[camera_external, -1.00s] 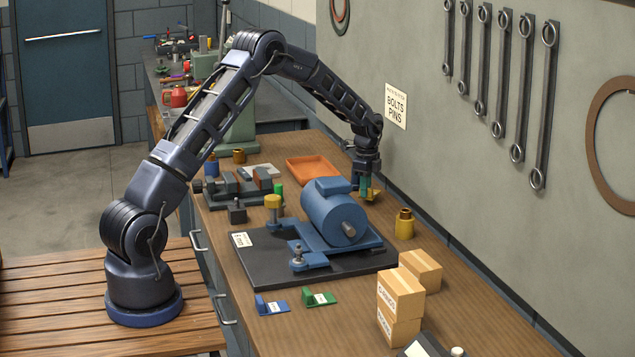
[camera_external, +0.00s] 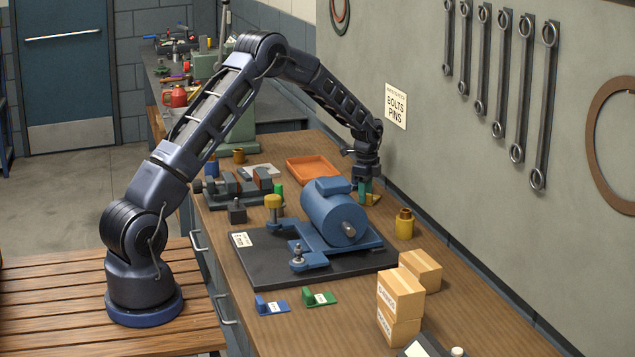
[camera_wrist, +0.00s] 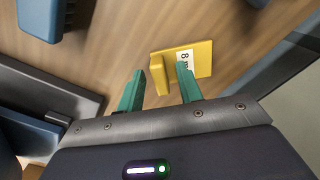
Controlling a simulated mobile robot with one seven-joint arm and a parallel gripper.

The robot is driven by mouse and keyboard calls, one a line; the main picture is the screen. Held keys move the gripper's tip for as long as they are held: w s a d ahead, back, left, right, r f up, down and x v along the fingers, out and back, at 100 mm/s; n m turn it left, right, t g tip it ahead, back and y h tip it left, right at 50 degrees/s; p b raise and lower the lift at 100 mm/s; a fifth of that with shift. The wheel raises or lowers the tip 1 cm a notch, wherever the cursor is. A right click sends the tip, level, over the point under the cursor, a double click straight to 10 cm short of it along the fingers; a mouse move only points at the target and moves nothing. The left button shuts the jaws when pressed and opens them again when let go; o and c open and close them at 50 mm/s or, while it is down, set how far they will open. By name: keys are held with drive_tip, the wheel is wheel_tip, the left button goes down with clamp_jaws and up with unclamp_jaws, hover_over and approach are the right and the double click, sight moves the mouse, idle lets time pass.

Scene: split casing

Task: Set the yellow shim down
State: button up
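The yellow shim (camera_wrist: 204,62) is an L-shaped piece, a flat plate with an upright tab and a white label partly reading "8 m". It appears to lie on the wooden bench behind the blue motor, near the wall, and shows small in the external view (camera_external: 374,199). My gripper (camera_wrist: 161,70) points down at it with teal fingers apart. The shim's tab stands between the fingertips, with a gap visible on both sides. In the external view my gripper (camera_external: 365,187) is just above the bench; the motor hides part of that area.
The blue motor (camera_external: 334,216) on its dark base plate (camera_external: 262,262) stands close to the left. An orange tray (camera_external: 312,169) lies behind, a brass-coloured bottle-like part (camera_external: 404,225) to the right. The grey wall is close on the right. Cardboard boxes (camera_external: 401,292) stand nearer the front.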

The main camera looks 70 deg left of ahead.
wheel_tip(320, 180, up, 12)
drive_tip(key=s+d+r+n+t, duration=0.1)
drive_tip(key=s+d+r+n, duration=0.1)
drive_tip(key=s+d+r, duration=0.85)
drive_tip(key=s+d+r+n+t, duration=0.1)
drive_tip(key=s+d+r+n, duration=0.1)
drive_tip(key=s+d+r, duration=0.8)
drive_tip(key=s+d+r+n+t, duration=0.1)
drive_tip(key=s+d+r+n, duration=0.25)
drive_tip(key=s+d, duration=0.95)
drive_tip(key=s+d+f, duration=0.2)
drive_tip(key=s, duration=0.6)
drive_tip(key=s+d+f+n+t, duration=0.1)
drive_tip(key=s+d+f, duration=0.1)
drive_tip(key=s, duration=0.6)
drive_tip(key=shift+t, duration=0.3)
